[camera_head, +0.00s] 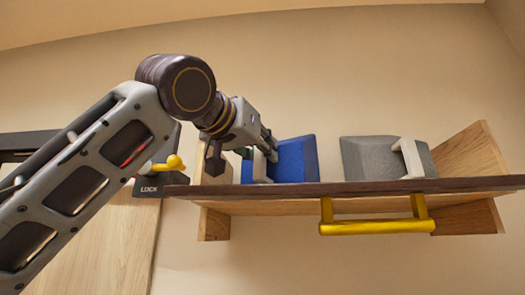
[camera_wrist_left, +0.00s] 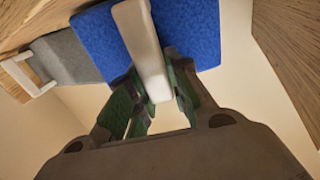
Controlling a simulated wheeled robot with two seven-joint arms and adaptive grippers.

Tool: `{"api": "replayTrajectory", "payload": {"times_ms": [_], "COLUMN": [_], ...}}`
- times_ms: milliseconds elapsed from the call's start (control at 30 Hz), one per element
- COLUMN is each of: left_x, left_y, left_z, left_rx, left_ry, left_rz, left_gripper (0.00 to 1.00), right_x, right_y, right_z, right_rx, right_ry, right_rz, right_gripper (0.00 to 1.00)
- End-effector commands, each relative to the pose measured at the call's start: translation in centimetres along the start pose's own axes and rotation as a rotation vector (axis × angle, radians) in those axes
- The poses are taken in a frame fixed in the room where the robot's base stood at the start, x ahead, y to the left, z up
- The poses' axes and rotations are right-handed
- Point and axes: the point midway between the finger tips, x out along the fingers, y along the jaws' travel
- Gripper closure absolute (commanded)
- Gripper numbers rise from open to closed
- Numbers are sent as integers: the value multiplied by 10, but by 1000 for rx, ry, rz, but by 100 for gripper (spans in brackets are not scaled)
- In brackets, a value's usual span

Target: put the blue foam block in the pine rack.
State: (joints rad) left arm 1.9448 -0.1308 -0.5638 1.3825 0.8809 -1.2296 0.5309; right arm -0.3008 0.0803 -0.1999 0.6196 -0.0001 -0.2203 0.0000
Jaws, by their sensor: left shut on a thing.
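The blue foam block (camera_head: 297,160) appears at the left part of the pine rack (camera_head: 275,207), just above its dark front edge; the edge hides its underside, so I cannot tell whether it rests on the board. My left gripper (camera_head: 267,147) reaches in from the left and is shut on the block's pale handle. In the left wrist view the blue block (camera_wrist_left: 198,30) fills the top middle, and my fingers (camera_wrist_left: 156,92) close on both sides of the white handle (camera_wrist_left: 142,38). My right gripper is not in view.
A grey block (camera_head: 367,157) with a white handle stands farther right in the rack, with a gap between it and the blue one. A slanted wooden end panel (camera_head: 470,153) closes the right side. A yellow bar (camera_head: 375,227) hangs below the front edge.

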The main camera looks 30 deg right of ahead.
Motion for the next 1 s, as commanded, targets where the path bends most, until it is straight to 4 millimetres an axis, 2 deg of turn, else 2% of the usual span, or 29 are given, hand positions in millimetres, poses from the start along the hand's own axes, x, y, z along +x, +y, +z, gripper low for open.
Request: {"api": "replayTrajectory", "payload": {"times_ms": [267,300,433,800,1000], "left_x": [1,2,2,0,-9], "left_y": [0,0,0,0,0], "left_z": [4,5,4,3,4], "left_rx": [-1,-1,-1,-1,0], "left_ry": [-8,-10,-9,-6,-5], "left_rz": [0,0,0,0,0], "left_gripper": [100,76,59,59,59], "right_x": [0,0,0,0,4], "right_y": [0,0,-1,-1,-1], "right_z": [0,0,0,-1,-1], "right_rx": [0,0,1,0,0], "right_ry": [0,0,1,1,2], "right_rz": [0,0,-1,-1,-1], "right_gripper": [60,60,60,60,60]}}
